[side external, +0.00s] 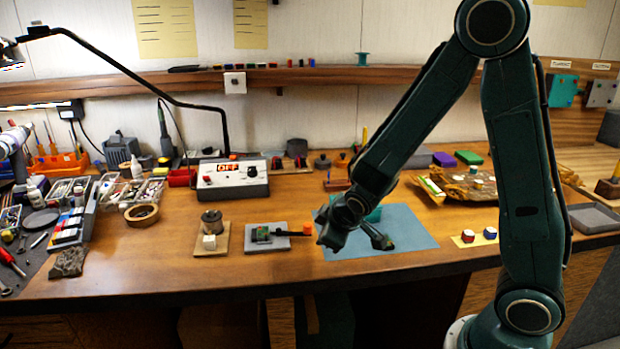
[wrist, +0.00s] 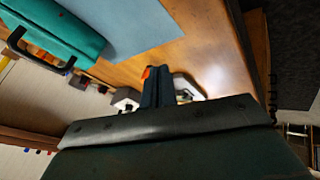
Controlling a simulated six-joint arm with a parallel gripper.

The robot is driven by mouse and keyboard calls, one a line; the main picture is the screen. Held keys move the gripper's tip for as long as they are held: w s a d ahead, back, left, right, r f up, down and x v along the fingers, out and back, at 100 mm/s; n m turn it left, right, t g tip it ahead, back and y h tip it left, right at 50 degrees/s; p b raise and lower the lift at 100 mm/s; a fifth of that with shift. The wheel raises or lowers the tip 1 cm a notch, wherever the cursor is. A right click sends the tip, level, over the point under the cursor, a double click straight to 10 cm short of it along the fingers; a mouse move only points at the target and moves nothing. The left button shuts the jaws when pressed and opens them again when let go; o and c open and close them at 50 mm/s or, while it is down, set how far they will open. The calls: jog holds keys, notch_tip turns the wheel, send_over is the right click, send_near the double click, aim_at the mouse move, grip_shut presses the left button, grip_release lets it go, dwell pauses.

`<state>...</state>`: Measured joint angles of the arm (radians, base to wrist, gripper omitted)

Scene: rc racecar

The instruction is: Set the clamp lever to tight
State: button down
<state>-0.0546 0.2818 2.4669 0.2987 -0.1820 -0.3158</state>
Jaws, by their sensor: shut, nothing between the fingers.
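The clamp (side external: 262,234) is a small green and dark device on a grey plate at the front middle of the bench in the side view. Its dark lever (side external: 288,233) points right, ending in an orange tip (side external: 307,228). My gripper (side external: 322,239) is shut and empty, low over the bench just right of that tip. In the wrist view the shut fingers (wrist: 158,84) hide most of the clamp, and a bit of orange (wrist: 146,72) shows beside them. I cannot tell whether the fingers touch the lever.
A blue mat (side external: 405,228) lies under and right of my gripper, with a teal case (wrist: 55,30) on it. A metal cylinder and white cube on a wooden plate (side external: 222,245) stand left of the clamp. A power box (side external: 232,181) reading OFF stands behind.

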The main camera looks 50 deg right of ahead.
jog(key=s+r, duration=0.5)
jog(key=r, duration=0.2)
jog(key=shift+s, duration=0.2)
jog(key=shift+d, duration=0.1)
dwell(0.3)
jog(key=s+a+r+m+y, duration=0.1)
jog(key=s+a+r+m, duration=0.1)
jog(key=s+r, duration=0.3)
jog(key=s+a+r+m+g+y, duration=0.1)
jog(key=s+r, duration=0.4)
jog(key=s, duration=0.5)
jog(key=shift+s+a+r+m+y, duration=0.2)
jog(key=shift+a+m+y, duration=0.3)
jog(key=shift+a, duration=0.85)
